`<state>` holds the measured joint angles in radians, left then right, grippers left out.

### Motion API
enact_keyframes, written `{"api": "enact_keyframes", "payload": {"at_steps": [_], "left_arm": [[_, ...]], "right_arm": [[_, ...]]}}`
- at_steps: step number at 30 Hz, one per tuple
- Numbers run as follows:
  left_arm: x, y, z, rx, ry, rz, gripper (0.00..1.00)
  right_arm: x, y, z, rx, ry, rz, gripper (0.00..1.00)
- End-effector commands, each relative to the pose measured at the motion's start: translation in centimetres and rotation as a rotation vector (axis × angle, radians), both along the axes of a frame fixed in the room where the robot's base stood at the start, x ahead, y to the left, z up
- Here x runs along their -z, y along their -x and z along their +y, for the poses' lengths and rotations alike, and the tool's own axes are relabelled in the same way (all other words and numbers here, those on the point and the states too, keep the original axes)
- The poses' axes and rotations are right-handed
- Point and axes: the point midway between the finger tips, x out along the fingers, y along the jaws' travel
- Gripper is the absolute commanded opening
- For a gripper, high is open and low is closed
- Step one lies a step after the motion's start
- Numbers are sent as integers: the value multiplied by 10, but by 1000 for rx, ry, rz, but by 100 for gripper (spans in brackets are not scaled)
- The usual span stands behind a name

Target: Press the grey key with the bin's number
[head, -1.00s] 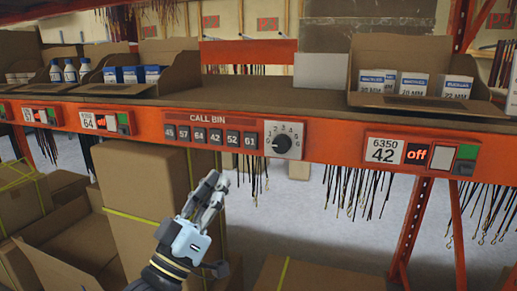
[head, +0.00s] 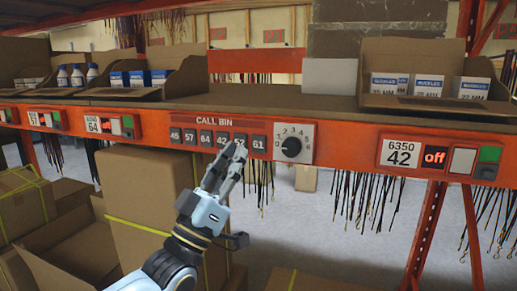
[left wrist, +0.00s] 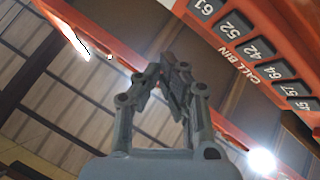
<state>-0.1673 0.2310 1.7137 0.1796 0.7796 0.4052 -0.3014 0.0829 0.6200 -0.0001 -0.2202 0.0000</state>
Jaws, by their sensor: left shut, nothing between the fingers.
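A row of grey number keys under the words CALL BIN (head: 218,121) sits on the orange beam, reading 45, 57, 64, 42, 52, 61 from left to right. The grey key 42 (head: 222,138) also shows upside down in the left wrist view (left wrist: 262,48). A label with 6350 and 42 (head: 402,153) is on the beam at the right, below an open carton (head: 372,49) of white-and-blue boxes. My left gripper (head: 239,151) is shut and empty, its tips overlapping the lower edge around keys 42 and 52. Contact cannot be told. My right gripper is out of view.
A rotary dial (head: 292,144) sits right of the keys. An off display (head: 435,157), a white button and a green button (head: 488,155) are beside the 42 label. Dark cords (head: 365,195) hang below the beam. Cardboard boxes (head: 140,200) stand below left.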

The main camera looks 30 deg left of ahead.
Motion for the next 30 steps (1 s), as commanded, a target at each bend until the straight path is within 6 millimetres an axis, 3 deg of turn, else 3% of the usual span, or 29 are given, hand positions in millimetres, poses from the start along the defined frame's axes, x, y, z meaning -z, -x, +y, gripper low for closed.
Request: {"api": "enact_keyframes", "payload": {"at_steps": [6,12,30], "left_arm": [[2,-31,7,0,0,-2,0],[2,-49,12,-1,-1,0,0],[0,-56,14,0,0,0,0]], "right_arm": [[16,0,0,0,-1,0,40],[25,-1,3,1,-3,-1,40],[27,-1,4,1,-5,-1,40]]}}
